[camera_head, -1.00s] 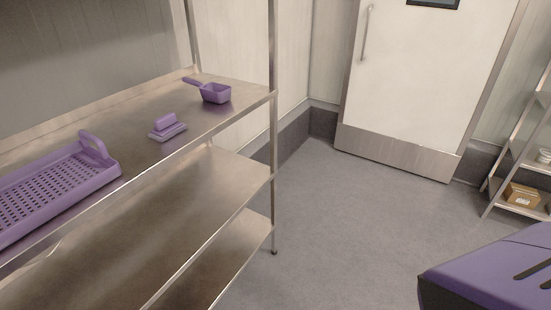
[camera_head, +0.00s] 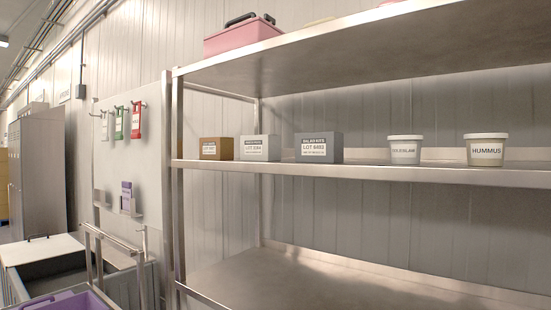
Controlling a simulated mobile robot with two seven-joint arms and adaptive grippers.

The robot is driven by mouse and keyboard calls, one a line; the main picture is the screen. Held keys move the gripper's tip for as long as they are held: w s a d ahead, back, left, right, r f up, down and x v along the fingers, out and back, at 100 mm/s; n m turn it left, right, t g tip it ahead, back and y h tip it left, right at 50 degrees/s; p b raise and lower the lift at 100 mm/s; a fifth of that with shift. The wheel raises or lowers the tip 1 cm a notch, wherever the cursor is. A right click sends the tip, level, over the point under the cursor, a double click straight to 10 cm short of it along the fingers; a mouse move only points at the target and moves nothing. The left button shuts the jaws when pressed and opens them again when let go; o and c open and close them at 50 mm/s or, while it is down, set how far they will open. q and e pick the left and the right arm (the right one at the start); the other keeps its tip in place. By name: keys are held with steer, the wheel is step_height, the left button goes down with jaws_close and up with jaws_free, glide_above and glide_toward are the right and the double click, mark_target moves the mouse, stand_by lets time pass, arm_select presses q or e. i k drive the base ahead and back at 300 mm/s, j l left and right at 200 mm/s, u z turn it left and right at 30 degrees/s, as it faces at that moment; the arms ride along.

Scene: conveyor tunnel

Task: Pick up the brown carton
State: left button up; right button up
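A brown carton (camera_head: 217,148) with a white label stands at the left end of the middle shelf (camera_head: 400,173) of a metal rack. A light grey carton (camera_head: 258,148) stands just to its right, and a darker grey carton (camera_head: 319,148) stands further right. Neither of my grippers shows in the head view, so nothing can be said of what they hold.
Two white tubs (camera_head: 404,150) (camera_head: 486,150) stand further right on the same shelf. A pink box (camera_head: 242,38) sits on the top shelf. The lower shelf (camera_head: 300,280) looks bare. A metal rail (camera_head: 112,238) and a grey bin (camera_head: 50,270) stand left of the rack.

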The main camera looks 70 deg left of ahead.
mark_target(219, 148)
steer(key=u, duration=0.85)
steer(key=k+u, duration=0.1)
steer(key=u, duration=0.8)
steer(key=k+u, duration=0.1)
steer(key=u, duration=0.75)
